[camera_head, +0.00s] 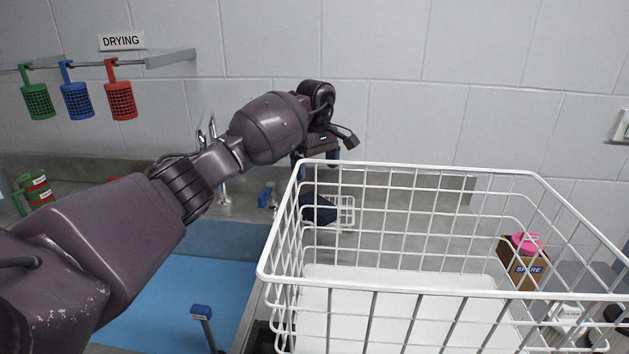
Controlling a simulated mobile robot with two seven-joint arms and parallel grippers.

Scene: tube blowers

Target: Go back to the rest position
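My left arm reaches in from the left across the sink area. My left gripper (316,160) hangs near the back left corner of the white wire basket (400,170), pointing down. Its two fingers look apart, with nothing visible between them; the basket rim partly covers the view there. A dark blue block-like object (318,208) and a small white rack (345,211) show through the basket wires below the gripper. I cannot make out my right gripper.
Green, blue (77,101) and red (121,102) mesh cups hang from the drying rail. Green and red cans (35,188) stand far left. A brown SPARE box (523,265) stands right, seen through the basket.

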